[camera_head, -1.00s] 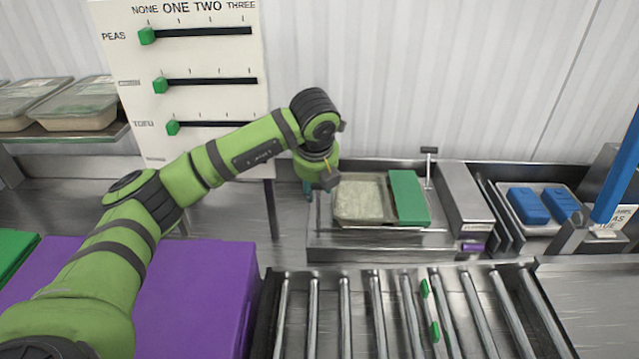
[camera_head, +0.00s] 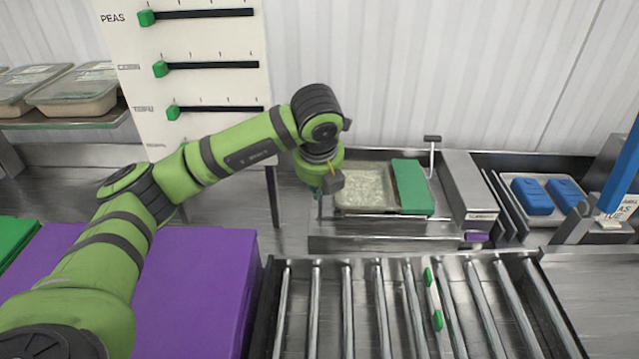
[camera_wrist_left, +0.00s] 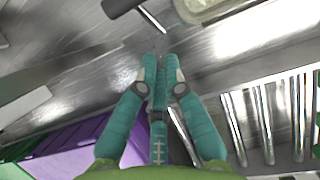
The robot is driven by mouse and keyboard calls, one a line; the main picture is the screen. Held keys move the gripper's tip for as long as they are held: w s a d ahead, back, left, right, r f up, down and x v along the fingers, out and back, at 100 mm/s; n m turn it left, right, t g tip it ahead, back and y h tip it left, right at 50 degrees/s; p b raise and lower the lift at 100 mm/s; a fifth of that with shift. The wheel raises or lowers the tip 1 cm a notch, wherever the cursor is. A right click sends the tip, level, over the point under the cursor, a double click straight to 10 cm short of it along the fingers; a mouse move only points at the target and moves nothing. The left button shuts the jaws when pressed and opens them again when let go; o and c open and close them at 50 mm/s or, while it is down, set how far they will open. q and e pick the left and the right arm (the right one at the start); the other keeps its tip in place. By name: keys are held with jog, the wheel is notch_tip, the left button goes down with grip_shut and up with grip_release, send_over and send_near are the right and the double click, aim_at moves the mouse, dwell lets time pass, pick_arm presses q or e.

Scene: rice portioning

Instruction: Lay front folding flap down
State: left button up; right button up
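In the head view, a tray of pale food (camera_head: 364,187) sits in a metal station, with a flat green panel (camera_head: 411,187) at its right side. A plain metal front edge (camera_head: 385,243) runs below them. I cannot tell which part is the front folding flap. My left gripper (camera_head: 322,200) points down at the tray's left side and is mostly hidden by its wrist. In the left wrist view its teal fingers (camera_wrist_left: 160,72) are together at the tips, with nothing seen held. The tray corner (camera_wrist_left: 205,8) shows at the top. My right gripper is not in view.
A roller conveyor (camera_head: 395,310) lies in front of the station. Purple boxes (camera_head: 200,290) stand at the left under my left arm. A slider board (camera_head: 190,85) rises behind the arm. Blue blocks (camera_head: 532,196) lie in a tray at the right.

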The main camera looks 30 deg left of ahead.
pick_arm(q)
jog(key=s, duration=0.1)
jog(key=s+d+f+b, duration=0.1)
jog(key=s+f+b, duration=0.1)
jog(key=shift+s+d, duration=0.15)
jog(key=shift+d, duration=0.15)
dwell(0.4)
jog(key=shift+s+d+f+b, duration=0.1)
jog(key=shift+s+d+b, duration=0.25)
jog(key=shift+s, duration=0.45)
jog(key=shift+s+d+f+b, duration=0.2)
jog(key=shift+s+d, duration=0.25)
jog(key=shift+s, duration=0.4)
jog(key=shift+s+d+f+b, duration=0.1)
jog(key=shift+s+d+b, duration=0.25)
jog(key=shift+s, duration=0.45)
jog(key=shift+s+d+f+p, duration=0.15)
jog(key=shift+s+d+p, duration=0.4)
jog(key=shift+s, duration=0.65)
jog(key=shift+s+d+f+p, duration=0.15)
jog(key=shift+s+d+p, duration=0.35)
jog(key=shift+s, duration=0.7)
jog(key=shift+s+d+f+p, duration=0.15)
jog(key=shift+s+d+p, duration=0.2)
jog(key=shift+s+d, duration=0.6)
jog(key=shift+s+a, duration=0.2)
jog(key=shift+s, duration=0.05)
